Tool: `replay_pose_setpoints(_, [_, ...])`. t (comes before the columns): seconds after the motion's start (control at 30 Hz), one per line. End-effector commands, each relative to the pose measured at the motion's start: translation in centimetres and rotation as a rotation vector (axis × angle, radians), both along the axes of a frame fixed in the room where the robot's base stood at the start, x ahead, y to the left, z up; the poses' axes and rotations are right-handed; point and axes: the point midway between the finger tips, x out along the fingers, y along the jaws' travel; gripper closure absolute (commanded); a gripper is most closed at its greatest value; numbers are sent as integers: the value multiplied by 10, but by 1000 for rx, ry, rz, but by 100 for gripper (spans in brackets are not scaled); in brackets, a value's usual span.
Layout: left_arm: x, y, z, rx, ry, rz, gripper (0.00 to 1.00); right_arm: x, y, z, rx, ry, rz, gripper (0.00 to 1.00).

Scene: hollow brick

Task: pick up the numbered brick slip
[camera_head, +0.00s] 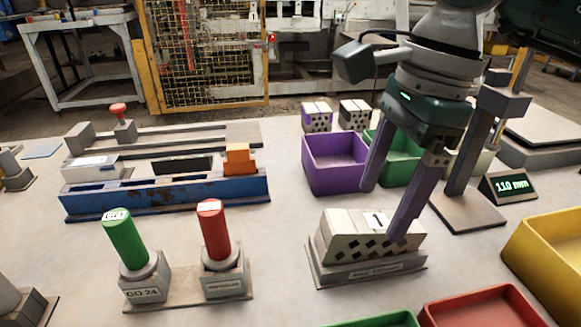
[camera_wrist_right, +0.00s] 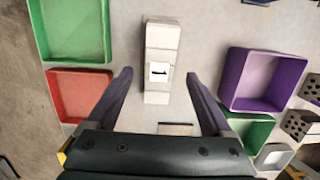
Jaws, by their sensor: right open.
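The numbered slip (camera_head: 377,219), a small white piece marked 1, lies on top of the pale hollow brick (camera_head: 345,240). The brick sits on a grey labelled stand (camera_head: 375,271) and has dark diamond holes along its front. In the right wrist view the slip (camera_wrist_right: 159,72) lies on the brick (camera_wrist_right: 161,37), between my finger ends. My right gripper (camera_head: 382,214) is open, its purple fingers apart and pointing down over the brick. One finger covers part of the brick's right front; I cannot tell whether it touches. My left gripper is not in view.
A purple bin (camera_head: 335,180) and a green bin (camera_head: 399,170) stand behind the brick. Red (camera_head: 480,308) and yellow (camera_head: 550,255) bins are at front right. A green-handled gauge (camera_head: 125,240) and a red-handled gauge (camera_head: 214,232) stand left. A 110 mm display (camera_head: 509,187) stands right.

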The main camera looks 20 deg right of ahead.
Motion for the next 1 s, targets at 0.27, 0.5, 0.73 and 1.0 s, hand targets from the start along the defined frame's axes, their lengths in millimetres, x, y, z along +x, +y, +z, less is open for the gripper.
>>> replay_pose_setpoints(0.27, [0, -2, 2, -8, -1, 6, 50, 0, 7, -42, 3, 5, -1, 15])
replay_pose_setpoints(0.5, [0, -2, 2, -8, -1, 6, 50, 1, 7, -51, 1, 1, 0, 15])
replay_pose_setpoints(0.73, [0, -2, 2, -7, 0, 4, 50, 1, 7, -50, 1, 1, 0, 31])
replay_pose_setpoints(1.0, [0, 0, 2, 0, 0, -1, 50, 1, 7, -50, 1, 1, 0, 61])
